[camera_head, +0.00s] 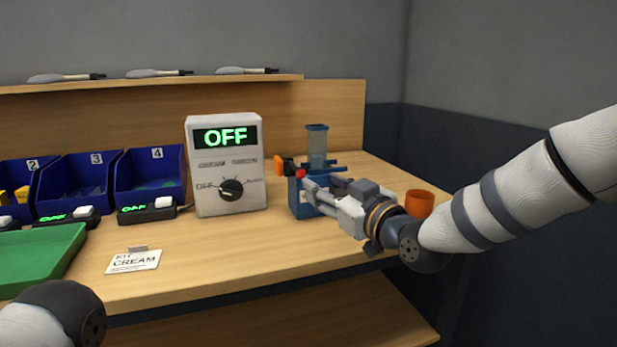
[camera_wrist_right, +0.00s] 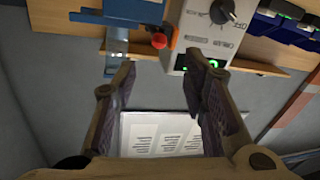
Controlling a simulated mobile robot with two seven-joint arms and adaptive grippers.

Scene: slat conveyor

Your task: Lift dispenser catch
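The dispenser (camera_head: 317,146) is a blue stand with a clear blue-tinted column, at the right part of the bench. A red knob (camera_head: 301,174), which may be its catch, shows on its front left side. The red knob (camera_wrist_right: 159,41) and blue dispenser parts (camera_wrist_right: 124,11) also show at the top of the wrist view. My right gripper (camera_head: 308,194) is at the dispenser's front in the head view. In the wrist view its two fingers (camera_wrist_right: 160,90) are apart with nothing between them.
A white control box (camera_head: 226,170) reading OFF stands left of the dispenser. An orange cup (camera_head: 419,204) is behind my right wrist. Blue bins (camera_head: 150,171), a green tray (camera_head: 38,257) and a CREAM card (camera_head: 134,261) are left. Bare wood lies in front of the box.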

